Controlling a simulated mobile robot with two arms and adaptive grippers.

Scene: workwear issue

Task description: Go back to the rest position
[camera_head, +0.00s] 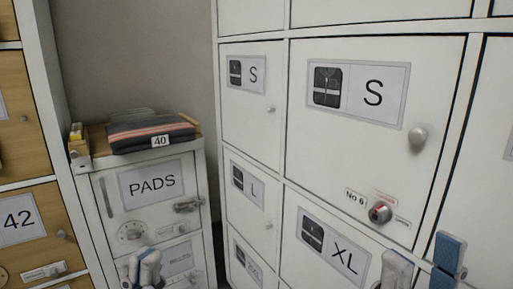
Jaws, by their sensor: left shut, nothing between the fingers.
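My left gripper (146,262) shows at the bottom edge, left of centre, in front of the lower part of the white PADS cabinet (108,208). Its fingers are together with nothing between them. My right gripper (422,258) shows at the bottom right, in front of the white lockers, near the XL door (318,272). Its two fingers stand apart, one with a blue pad, and the gap between them looks empty. The lower parts of both grippers and both arms are cut off by the picture's edge.
White lockers marked S (350,150), L and XL fill the right side. Folded dark workwear (150,135) with an orange stripe and a 40 tag lies on the PADS cabinet. Wooden-front lockers (20,255) stand left.

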